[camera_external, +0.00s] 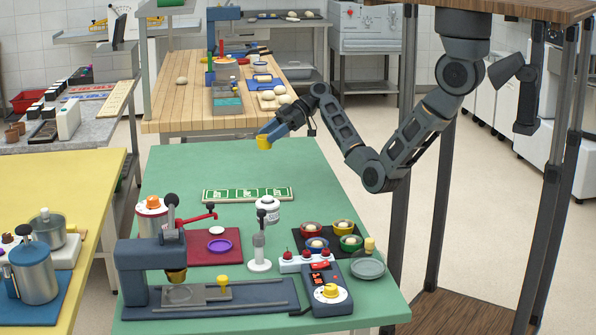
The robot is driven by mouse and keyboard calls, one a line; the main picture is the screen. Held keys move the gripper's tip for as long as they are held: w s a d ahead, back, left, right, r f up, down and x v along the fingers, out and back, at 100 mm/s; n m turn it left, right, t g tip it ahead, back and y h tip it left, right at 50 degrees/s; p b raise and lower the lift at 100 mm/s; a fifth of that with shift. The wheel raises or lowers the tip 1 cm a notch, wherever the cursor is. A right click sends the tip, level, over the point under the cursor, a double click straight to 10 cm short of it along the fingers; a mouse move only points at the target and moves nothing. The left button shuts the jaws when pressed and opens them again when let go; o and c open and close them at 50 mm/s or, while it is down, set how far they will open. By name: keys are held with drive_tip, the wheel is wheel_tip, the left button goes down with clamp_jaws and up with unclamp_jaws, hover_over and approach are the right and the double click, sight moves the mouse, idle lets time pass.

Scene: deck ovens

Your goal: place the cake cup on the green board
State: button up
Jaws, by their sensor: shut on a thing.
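My gripper (270,132) is above the far part of the green table, shut on a small yellow cup (264,143), which I take to be the cake cup. The cup hangs below the fingers and looks about upright; its contents are too small to tell. The green board (247,194) is a long flat strip with white markings, lying across the middle of the table. It looks empty. My gripper and the cup are behind the board in the picture, apart from it.
A press-like machine (135,275) stands at the front left. The table's far part is clear.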

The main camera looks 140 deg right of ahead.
drive_tip(key=w+f, duration=0.2)
drive_tip(key=w, duration=0.1)
drive_tip(key=w+a+f+p, duration=0.1)
drive_tip(key=w+f, duration=0.1)
drive_tip(key=w, duration=0.2)
drive_tip(key=w+f, duration=0.3)
drive_tip(key=w, duration=0.1)
drive_tip(key=shift+w+a, duration=0.1)
drive_tip(key=shift+a, duration=0.25)
drive_tip(key=shift+f+p, duration=0.4)
drive_tip(key=shift+f, duration=1.55)
drive_tip(key=shift+f, duration=0.1)
drive_tip(key=o, duration=1)
drive_tip(key=shift+r, duration=0.2)
drive_tip(key=b+v, duration=0.1)
drive_tip(key=v, duration=1.1)
